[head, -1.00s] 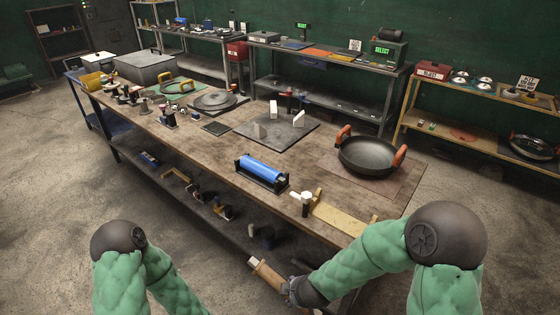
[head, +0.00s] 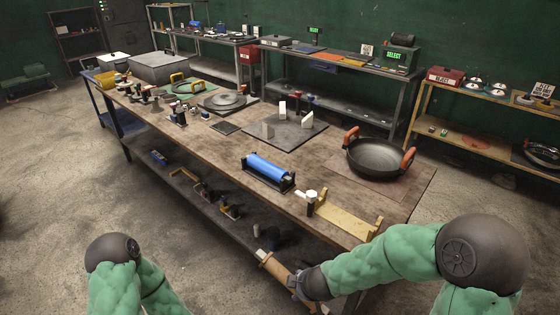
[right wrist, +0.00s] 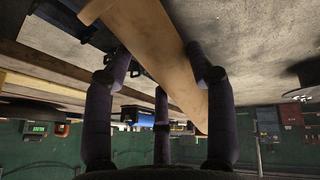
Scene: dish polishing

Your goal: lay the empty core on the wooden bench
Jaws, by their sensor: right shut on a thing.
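The empty core is a tan tube (head: 274,265). My right gripper (head: 291,281) is shut on it near the front edge of the long workbench, whose worn brown wooden top (head: 225,160) fills the middle. In the head view the core slants up to the left, its far end beside the bench edge. In the right wrist view the core (right wrist: 155,45) runs diagonally between the dark fingers (right wrist: 162,95). A lighter wood-framed bench (head: 480,103) stands at the right. My left gripper is out of view.
A blue roll in a black cradle (head: 268,171), a tan holder with a white knob (head: 340,215) and a black pan with orange handles (head: 378,157) stand on the workbench. Small items lie on its lower shelf. Bare wood shows left of the blue roll.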

